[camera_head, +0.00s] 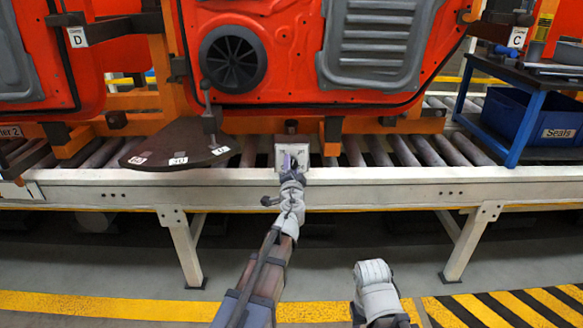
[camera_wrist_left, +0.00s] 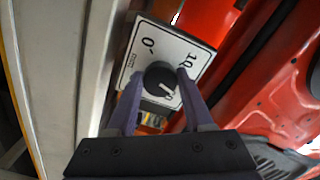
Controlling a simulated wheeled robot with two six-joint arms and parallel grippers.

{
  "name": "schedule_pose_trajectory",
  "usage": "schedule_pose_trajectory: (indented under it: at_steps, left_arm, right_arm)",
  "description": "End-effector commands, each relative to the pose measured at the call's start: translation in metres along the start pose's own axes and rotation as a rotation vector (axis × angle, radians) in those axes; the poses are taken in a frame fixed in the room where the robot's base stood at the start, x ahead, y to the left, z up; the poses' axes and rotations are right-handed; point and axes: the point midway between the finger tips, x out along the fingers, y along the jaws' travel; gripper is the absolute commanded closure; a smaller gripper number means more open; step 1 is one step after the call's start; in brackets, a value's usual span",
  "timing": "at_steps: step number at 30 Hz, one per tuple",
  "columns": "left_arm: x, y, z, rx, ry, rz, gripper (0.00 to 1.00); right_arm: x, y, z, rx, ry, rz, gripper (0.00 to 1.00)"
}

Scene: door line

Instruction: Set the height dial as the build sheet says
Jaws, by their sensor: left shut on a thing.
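The height dial is a black round knob (camera_wrist_left: 160,77) on a white plate (camera_wrist_left: 146,48) in the left wrist view. The plate bears a "0" at its upper left, a "10" at its right and small print too fine to read. A white pointer line on the knob points to the lower right in that view. My left gripper (camera_wrist_left: 159,84) is shut on the knob, one purple-grey finger on each side. In the head view the left gripper (camera_head: 290,162) reaches the small grey dial box (camera_head: 293,143) on the conveyor and hides the knob. I make out no build sheet.
An orange-red door (camera_head: 290,98) hangs just behind the box. The conveyor's front rail (camera_head: 390,176) runs across.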

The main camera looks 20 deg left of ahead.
Motion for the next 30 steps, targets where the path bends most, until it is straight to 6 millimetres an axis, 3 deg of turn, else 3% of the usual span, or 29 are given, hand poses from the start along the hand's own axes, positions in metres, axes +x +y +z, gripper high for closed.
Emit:
schedule_pose_trajectory:
  at_steps: [15,30]
  left_arm:
    - [0.0000,-0.0006,-0.0004,0.387,0.001,0.000,1.00]
    - [-0.0002,-0.0006,-0.0006,0.504,0.001,0.000,1.00]
  right_arm:
    - [-0.0007,0.0001,0.0001,0.000,0.000,0.000,0.50]
    - [-0.0009,0.0001,0.0001,0.000,0.000,0.000,0.50]
